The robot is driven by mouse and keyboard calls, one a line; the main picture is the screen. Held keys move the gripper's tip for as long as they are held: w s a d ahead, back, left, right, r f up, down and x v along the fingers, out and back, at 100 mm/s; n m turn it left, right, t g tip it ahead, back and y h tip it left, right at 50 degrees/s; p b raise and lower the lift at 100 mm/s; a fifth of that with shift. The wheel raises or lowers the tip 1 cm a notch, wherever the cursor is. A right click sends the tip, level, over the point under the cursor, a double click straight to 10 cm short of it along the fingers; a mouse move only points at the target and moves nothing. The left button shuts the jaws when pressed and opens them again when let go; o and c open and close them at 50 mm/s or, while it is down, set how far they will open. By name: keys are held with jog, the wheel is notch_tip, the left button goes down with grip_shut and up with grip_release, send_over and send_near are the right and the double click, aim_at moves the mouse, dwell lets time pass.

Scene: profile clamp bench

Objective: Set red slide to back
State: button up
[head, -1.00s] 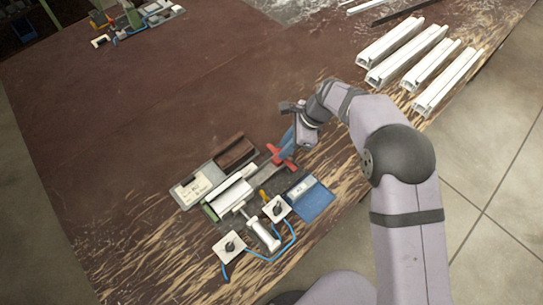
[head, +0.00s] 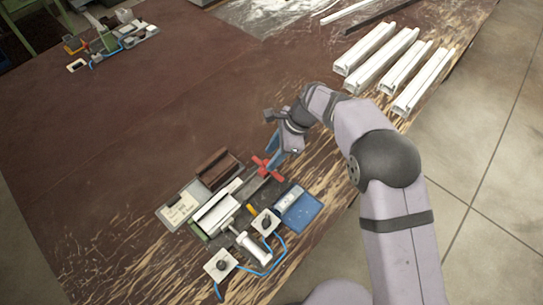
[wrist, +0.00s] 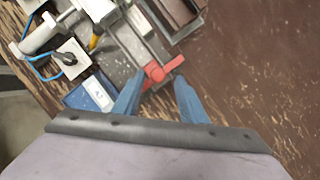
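The red slide (head: 265,168) is a red cross-shaped handle at the far end of a grey rail on the clamp fixture. In the wrist view the red slide (wrist: 157,73) lies between and just beyond my blue fingertips. My gripper (head: 273,157) is close above the slide in the head view. In the wrist view my gripper (wrist: 160,76) is open, with one finger on each side of the slide's middle. I cannot tell whether either finger touches it.
White valve boxes (head: 266,222) with blue hoses stand in front. White profiles (head: 375,60) lie at the back right.

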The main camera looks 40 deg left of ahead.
jog(key=b+v, duration=0.2)
jog(key=v, duration=0.4)
jog(key=shift+r, duration=0.2)
jog(key=shift+w, duration=0.1)
jog(key=w+d+r+n+t+h, duration=0.1)
jog(key=w+d+n, duration=0.15)
jog(key=d, duration=1.15)
jog(key=w+d+r+n+t, duration=0.15)
jog(key=w+d, duration=0.25)
jog(key=d, duration=0.9)
jog(key=s+d+f+n+h, duration=0.1)
jog(key=s+d+n, duration=0.1)
jog(key=s+d, duration=0.4)
jog(key=s+d+f+n+h, duration=0.1)
jog(key=s+d+n, duration=0.2)
jog(key=d, duration=1.1)
jog(key=s, duration=0.3)
jog(key=shift+s+f+t, duration=0.2)
jog(key=shift+s+t, duration=0.05)
jog(key=shift+t, duration=0.1)
jog(key=shift+d, duration=0.1)
